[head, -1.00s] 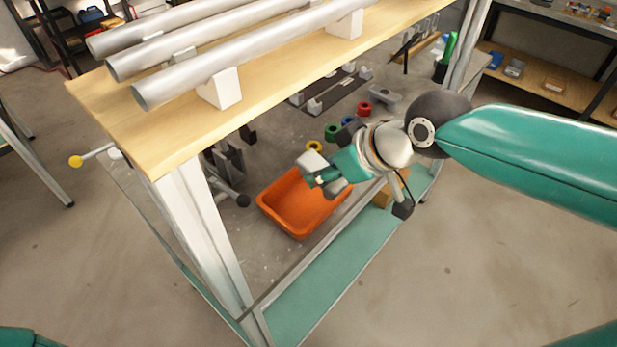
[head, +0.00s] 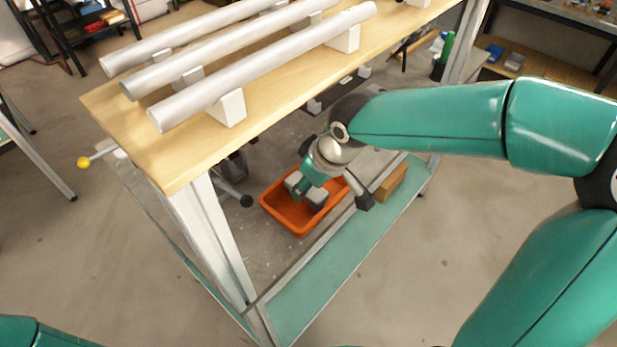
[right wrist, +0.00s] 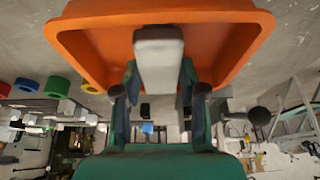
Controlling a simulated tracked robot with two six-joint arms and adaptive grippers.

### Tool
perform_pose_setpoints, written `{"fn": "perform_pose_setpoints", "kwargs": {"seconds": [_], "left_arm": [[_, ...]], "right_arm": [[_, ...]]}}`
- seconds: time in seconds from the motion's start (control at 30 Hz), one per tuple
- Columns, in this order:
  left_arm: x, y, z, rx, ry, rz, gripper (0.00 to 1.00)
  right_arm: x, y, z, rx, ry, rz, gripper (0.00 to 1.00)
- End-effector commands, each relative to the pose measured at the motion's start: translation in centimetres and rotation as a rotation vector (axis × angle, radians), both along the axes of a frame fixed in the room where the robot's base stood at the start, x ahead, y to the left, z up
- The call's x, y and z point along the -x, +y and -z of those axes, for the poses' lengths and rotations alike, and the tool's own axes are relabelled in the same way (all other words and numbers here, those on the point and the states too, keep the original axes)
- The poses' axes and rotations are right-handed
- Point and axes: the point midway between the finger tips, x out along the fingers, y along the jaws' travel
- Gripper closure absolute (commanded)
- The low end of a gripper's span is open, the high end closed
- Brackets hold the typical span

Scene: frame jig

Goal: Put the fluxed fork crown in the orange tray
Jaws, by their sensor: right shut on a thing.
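The orange tray (head: 281,221) stands on the lower shelf of the bench and fills the upper part of the right wrist view (right wrist: 95,45). My right gripper (head: 307,192) is over the tray, pointing down into it. In the right wrist view it is shut on a pale grey block-like piece (right wrist: 158,60), which I take to be the fork crown. The piece sits between the fingers against the tray's orange background. I cannot tell whether it touches the tray floor. Any flux on it is not distinguishable. My left gripper is out of view.
The wooden bench top (head: 190,160) with silver tubes (head: 265,68) on white blocks overhangs the shelf behind the tray. A light bench leg (head: 215,235) stands left of it. A brown block (head: 391,182) lies right of the tray. Coloured rings (right wrist: 56,87) show in the wrist view.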

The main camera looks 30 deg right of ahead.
Motion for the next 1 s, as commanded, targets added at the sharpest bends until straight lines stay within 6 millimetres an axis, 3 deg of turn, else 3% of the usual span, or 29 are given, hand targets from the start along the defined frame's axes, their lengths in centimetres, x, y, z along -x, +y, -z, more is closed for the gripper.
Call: {"fn": "perform_pose_setpoints", "kwargs": {"seconds": [0.37, 0.4, 0.53, 1.0], "left_arm": [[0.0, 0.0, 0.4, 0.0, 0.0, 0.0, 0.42], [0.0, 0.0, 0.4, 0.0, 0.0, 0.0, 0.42], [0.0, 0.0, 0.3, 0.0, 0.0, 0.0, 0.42], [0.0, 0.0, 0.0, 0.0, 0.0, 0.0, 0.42]], "right_arm": [[-0.1, 0.0, 0.6, -0.001, -0.006, 0.0, 1.0], [0.0, 0.0, 0.5, -0.002, -0.005, 0.0, 0.56], [0.0, 0.0, 0.5, -0.001, -0.005, 0.0, 0.34], [0.2, -0.2, -0.5, -0.001, -0.009, 0.003, 0.34]]}}
